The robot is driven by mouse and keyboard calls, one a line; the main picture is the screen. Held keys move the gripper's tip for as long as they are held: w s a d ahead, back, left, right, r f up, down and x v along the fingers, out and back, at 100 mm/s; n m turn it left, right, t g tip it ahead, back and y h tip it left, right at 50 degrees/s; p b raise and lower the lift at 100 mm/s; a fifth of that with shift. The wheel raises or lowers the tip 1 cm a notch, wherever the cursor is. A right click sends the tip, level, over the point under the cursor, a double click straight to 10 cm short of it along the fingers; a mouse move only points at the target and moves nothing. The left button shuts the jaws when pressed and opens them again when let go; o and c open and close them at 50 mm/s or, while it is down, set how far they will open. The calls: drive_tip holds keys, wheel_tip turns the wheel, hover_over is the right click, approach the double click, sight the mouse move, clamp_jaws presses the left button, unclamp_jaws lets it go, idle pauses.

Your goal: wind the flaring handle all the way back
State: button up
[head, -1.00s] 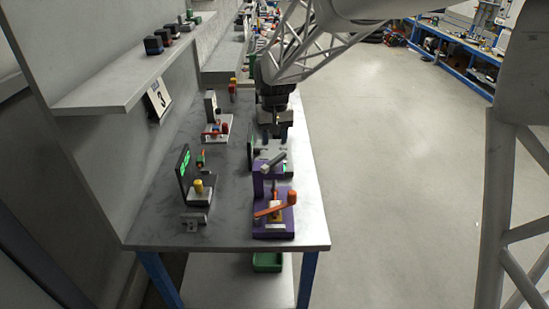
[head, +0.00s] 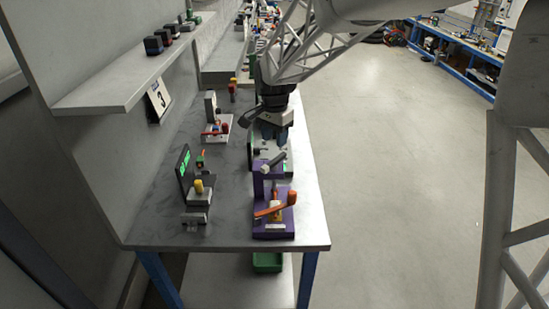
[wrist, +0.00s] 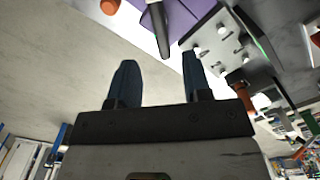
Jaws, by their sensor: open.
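A purple stand (head: 287,229) sits at the front right of the table. It carries an orange handle (head: 291,198) low down and a grey bar-shaped handle (head: 274,160) at its top; I cannot tell which is the flaring handle. My gripper (head: 274,136) is just behind and above the grey bar, apart from it. In the wrist view my gripper (wrist: 160,80) is open, with nothing between its two blue fingers. The grey bar (wrist: 156,28), part of the purple stand (wrist: 190,14) and an orange knob (wrist: 110,6) show beyond the fingertips.
A dark stand with a green display (head: 184,168) and a small yellow-topped fixture (head: 199,188) stand to the left. A white-based fixture (head: 217,130) is farther back. A shelf (head: 120,85) overhangs the left side. The table's front left corner is clear.

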sight(275, 159)
drive_tip(key=shift+f, duration=0.1)
drive_tip(key=shift+f, duration=3.8)
clamp_jaws()
